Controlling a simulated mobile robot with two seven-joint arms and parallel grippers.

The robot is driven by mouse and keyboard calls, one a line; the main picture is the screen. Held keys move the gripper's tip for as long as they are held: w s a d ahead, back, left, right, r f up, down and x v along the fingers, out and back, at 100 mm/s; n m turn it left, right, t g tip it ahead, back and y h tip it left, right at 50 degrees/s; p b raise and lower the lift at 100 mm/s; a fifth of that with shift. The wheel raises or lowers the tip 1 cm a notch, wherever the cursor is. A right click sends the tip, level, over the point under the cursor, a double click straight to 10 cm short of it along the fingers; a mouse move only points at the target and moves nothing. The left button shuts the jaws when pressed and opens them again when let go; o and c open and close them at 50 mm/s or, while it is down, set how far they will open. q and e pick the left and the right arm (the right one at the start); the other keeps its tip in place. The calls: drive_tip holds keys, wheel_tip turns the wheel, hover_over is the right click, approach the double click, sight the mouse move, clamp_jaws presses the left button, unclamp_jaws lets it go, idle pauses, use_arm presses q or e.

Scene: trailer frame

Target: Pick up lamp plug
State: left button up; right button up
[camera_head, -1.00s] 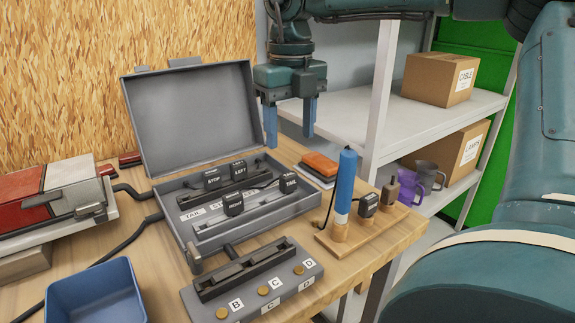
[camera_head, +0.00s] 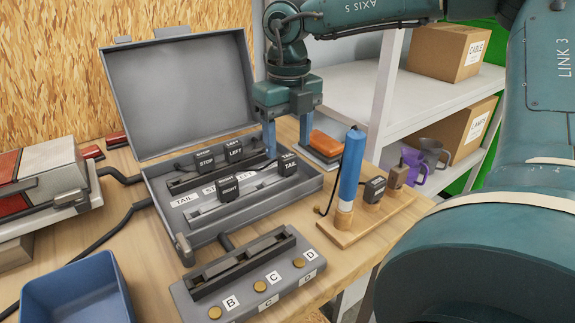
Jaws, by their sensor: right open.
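Black lamp plugs with white labels sit in the open grey case (camera_head: 155,195): STOP (camera_head: 205,161), LEFT (camera_head: 234,151), RIGHT (camera_head: 228,188) and TAIL (camera_head: 288,167). Another black plug (camera_head: 375,189) sits on the wooden stand (camera_head: 350,236). My right gripper (camera_head: 288,146) points down at the case's right back side. Its two blue fingers are apart with nothing seen between them. The fingers are near the TAIL plug, behind and above it in the picture; whether they touch anything cannot be told. My left gripper is not in view.
A blue tool (camera_head: 350,170) stands upright on the wooden stand. A grey block marked B, C, D (camera_head: 250,280) lies in front of the case, and a blue bin (camera_head: 75,290) is at lower left. An orange item (camera_head: 326,143) lies behind the stand. Shelves (camera_head: 425,105) hold cardboard boxes.

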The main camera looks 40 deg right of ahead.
sight(287, 155)
wheel_tip(287, 155, down, 5)
drive_tip(key=shift+a+r, duration=0.1)
drive_tip(key=shift+a, duration=0.05)
drive_tip(key=shift+c, duration=0.6)
drive_tip(key=c, duration=0.7)
drive_tip(key=shift+o, duration=0.2)
wheel_tip(287, 155, up, 10)
drive_tip(key=shift+r+p, duration=0.15)
drive_tip(key=shift+p, duration=0.3)
